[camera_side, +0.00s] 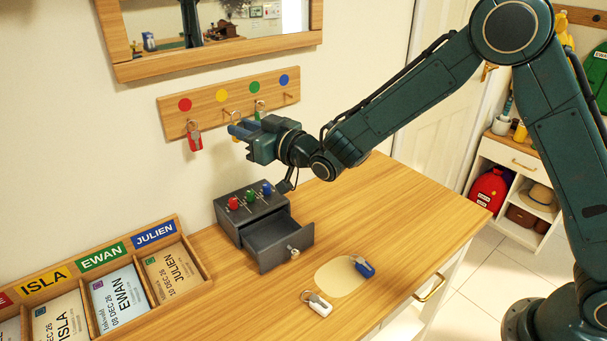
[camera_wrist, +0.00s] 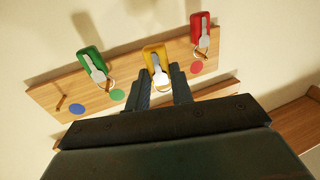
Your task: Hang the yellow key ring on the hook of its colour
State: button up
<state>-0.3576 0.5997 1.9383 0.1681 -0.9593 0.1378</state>
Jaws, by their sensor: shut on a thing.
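The yellow key ring, with a yellow tag (camera_wrist: 155,57), a silver key and a thin ring, is held by its ring between the fingers of my gripper (camera_wrist: 161,92). In the side view my gripper (camera_side: 240,128) is at the wooden hook board (camera_side: 210,114), just below the yellow dot (camera_side: 222,95) and its hook (camera_side: 228,113). The tag is mostly hidden there. My gripper covers the yellow hook in the wrist view, so I cannot tell whether the ring is around it.
A red key ring (camera_side: 195,138) and a green key ring (camera_wrist: 90,63) hang on either side. The blue-dot hook (camera_side: 289,97) is empty. Below stands a dark box with an open drawer (camera_side: 280,243). A blue tag (camera_side: 364,267) and white tag (camera_side: 319,305) lie on the desk.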

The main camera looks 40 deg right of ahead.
jog(key=shift+w, duration=1.25)
jog(key=shift+w+f, duration=0.35)
jog(key=shift+w, duration=0.3)
jog(key=shift+w+f, duration=0.1)
jog(key=o, duration=1)
jog(key=shift+o, duration=0.2)
jog(key=v, duration=1.4)
